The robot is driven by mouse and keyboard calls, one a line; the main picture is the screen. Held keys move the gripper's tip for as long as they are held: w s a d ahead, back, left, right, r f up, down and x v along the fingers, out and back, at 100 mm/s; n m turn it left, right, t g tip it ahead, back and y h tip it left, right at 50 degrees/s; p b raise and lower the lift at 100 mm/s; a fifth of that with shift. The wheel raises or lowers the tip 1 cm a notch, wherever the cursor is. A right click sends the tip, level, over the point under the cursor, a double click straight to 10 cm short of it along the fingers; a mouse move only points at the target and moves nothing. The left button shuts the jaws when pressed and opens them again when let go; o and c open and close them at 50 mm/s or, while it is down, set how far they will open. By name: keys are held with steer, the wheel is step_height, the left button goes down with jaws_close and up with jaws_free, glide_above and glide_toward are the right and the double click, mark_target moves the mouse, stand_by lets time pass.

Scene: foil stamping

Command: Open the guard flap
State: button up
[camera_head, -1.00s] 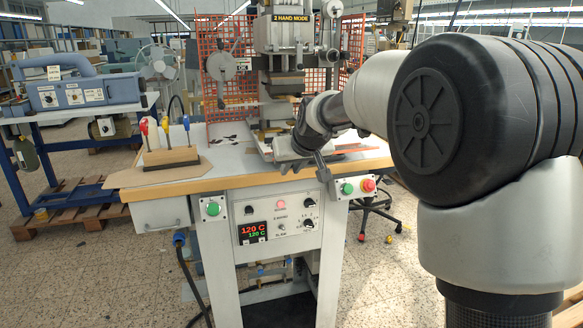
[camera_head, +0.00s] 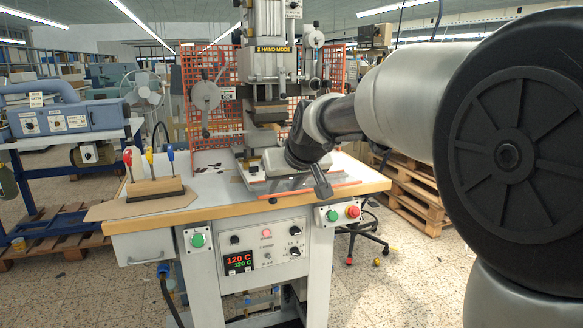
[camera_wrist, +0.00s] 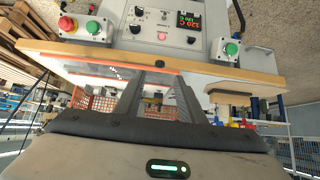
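The foil stamping press (camera_head: 268,75) stands on a table with a wooden front edge. What looks like the guard flap, a clear panel with an orange-red edge strip (camera_head: 335,188), lies low across the front of the work area. In the wrist view, a red-orange strip (camera_wrist: 110,70) runs behind my fingers. My gripper (camera_head: 321,182) is above the front of the table, close to the strip. In the wrist view my gripper (camera_wrist: 157,78) has its two dark fingers apart, with nothing seen between them. I cannot tell whether a finger touches the flap.
A block with coloured-handled tools (camera_head: 155,188) stands on the left. Orange mesh guards (camera_head: 205,75) flank the press. Pallets (camera_head: 410,190) lie behind right.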

steer(key=p+v, duration=0.1)
steer(key=v, duration=0.7)
steer(key=shift+s, duration=0.1)
